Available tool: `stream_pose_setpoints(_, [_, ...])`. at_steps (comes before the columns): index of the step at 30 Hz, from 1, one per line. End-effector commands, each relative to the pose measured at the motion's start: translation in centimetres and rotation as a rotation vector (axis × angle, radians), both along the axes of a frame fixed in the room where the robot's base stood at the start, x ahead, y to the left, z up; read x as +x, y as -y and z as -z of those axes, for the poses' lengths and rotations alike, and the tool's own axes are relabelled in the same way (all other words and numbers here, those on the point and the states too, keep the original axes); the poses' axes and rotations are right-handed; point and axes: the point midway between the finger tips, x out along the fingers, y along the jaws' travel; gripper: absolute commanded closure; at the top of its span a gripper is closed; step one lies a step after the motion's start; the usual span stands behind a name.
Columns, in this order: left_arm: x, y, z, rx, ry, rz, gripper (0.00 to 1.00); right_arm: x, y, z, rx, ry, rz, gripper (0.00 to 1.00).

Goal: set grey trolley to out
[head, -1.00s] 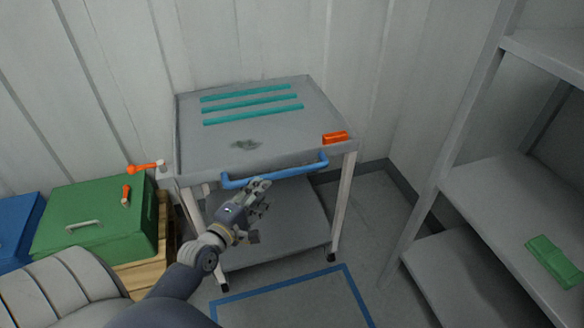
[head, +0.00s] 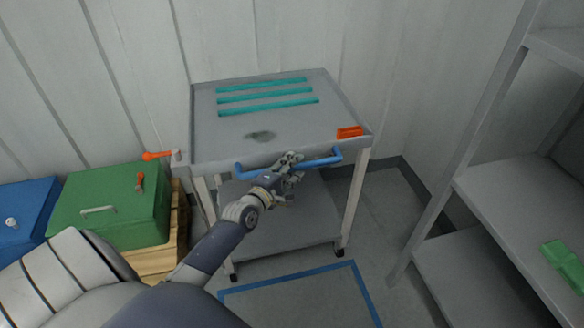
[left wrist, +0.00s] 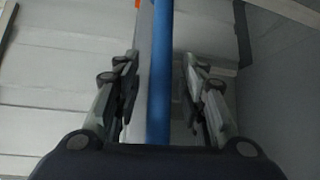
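The grey trolley (head: 300,128) stands against the back wall, with teal strips on its top and a blue handle (head: 322,161) along its front edge. My left gripper (head: 292,165) is at the middle of the handle in the head view. In the left wrist view the blue handle (left wrist: 160,75) runs between the two fingers of the left gripper (left wrist: 158,90). The fingers are apart, with a gap on each side of the bar. My right gripper is not in view.
A blue outline (head: 352,268) marks the floor in front of the trolley. A green box (head: 115,215) on a wooden crate and a blue box (head: 22,225) stand at left. Grey shelving (head: 500,195) with a green item (head: 564,262) stands at right. An orange lever (head: 157,156) sits at the trolley's left corner.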

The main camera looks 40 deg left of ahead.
Motion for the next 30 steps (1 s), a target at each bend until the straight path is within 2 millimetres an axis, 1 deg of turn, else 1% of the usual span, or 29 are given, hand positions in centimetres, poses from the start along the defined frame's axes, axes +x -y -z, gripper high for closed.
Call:
stream_pose_setpoints(2, [0.0,0.0,0.0,0.0,0.0,0.0,0.62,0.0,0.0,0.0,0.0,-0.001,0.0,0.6])
stream_pose_setpoints(3, [0.0,0.0,0.0,0.0,0.0,0.0,0.64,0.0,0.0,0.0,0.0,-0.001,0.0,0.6])
stream_pose_setpoints(5, [0.0,0.0,0.0,0.0,0.0,0.0,0.78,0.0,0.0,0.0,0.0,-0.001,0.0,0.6])
stream_pose_setpoints(6, [0.0,0.0,0.0,0.0,0.0,0.0,0.87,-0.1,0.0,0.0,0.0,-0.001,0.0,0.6])
stream_pose_setpoints(8, [0.0,0.0,0.0,0.0,0.0,0.0,1.0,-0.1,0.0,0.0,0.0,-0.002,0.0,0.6])
stream_pose_setpoints(16, [-0.2,0.2,0.0,-0.001,-0.002,0.0,1.0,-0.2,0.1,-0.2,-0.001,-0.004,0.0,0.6])
stream_pose_setpoints(20, [-1.1,1.2,-0.1,-0.004,-0.004,0.001,1.0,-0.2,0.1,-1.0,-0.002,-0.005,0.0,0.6])
stream_pose_setpoints(23, [-2.3,2.7,-0.2,-0.008,-0.007,0.002,1.0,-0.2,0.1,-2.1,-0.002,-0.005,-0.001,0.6])
stream_pose_setpoints(26, [-4.0,4.7,-0.3,-0.009,-0.01,0.003,1.0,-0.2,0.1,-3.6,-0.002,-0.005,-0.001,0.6])
stream_pose_setpoints(30, [-7.1,8.3,-0.3,-0.012,-0.014,0.004,1.0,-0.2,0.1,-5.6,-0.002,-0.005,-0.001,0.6])
